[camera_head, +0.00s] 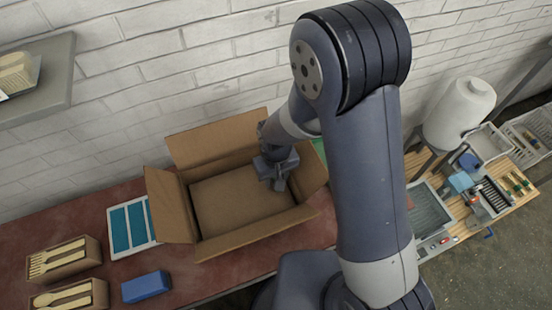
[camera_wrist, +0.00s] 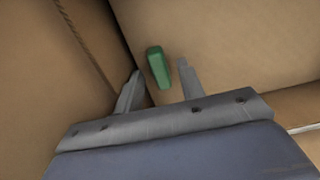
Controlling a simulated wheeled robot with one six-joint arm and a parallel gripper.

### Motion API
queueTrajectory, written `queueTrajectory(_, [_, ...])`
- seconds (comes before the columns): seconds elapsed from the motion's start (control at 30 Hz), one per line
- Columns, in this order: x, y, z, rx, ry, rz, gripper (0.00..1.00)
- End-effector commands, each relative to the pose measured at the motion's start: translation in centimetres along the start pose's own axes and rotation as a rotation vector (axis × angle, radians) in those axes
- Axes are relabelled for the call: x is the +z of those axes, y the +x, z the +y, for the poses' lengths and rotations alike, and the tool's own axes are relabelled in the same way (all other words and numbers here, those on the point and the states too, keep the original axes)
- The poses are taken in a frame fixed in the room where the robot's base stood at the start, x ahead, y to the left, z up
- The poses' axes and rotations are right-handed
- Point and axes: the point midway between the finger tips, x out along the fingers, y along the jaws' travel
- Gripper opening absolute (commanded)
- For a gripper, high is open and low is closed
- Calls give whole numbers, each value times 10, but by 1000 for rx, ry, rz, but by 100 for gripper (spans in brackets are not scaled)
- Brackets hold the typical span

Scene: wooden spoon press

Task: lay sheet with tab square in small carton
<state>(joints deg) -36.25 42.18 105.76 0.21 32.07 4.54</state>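The small carton (camera_head: 249,243) is an open brown cardboard box with its flaps spread out, on the red-brown table. A flat brown sheet (camera_head: 235,203) lies inside it; in the head view my gripper hides part of its right side. In the wrist view the sheet (camera_wrist: 235,45) carries a small green tab (camera_wrist: 157,62). My gripper (camera_head: 279,184) is inside the right part of the carton. In the wrist view my gripper (camera_wrist: 160,66) is open, its fingers on either side of the tab with visible gaps. I cannot tell whether the sheet lies fully flat.
A carton wall (camera_wrist: 50,75) is close at the left in the wrist view. Left of the carton are a white panel with teal strips (camera_head: 132,227), a blue block (camera_head: 146,287) and boxes of wooden utensils (camera_head: 65,258). A green item (camera_head: 320,152) is partly hidden behind my arm.

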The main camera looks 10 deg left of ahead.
Motion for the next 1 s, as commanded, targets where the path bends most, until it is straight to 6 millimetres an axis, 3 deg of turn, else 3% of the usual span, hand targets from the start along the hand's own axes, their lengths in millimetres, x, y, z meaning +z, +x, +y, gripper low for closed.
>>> queueTrajectory(0.6, [-1, -105, 0, 0, 0, 5, 37])
queueTrajectory(0.8, [0, -120, 0, 0, 0, 2, 37])
queueTrajectory(1.0, [0, -122, 0, 0, 0, 0, 37])
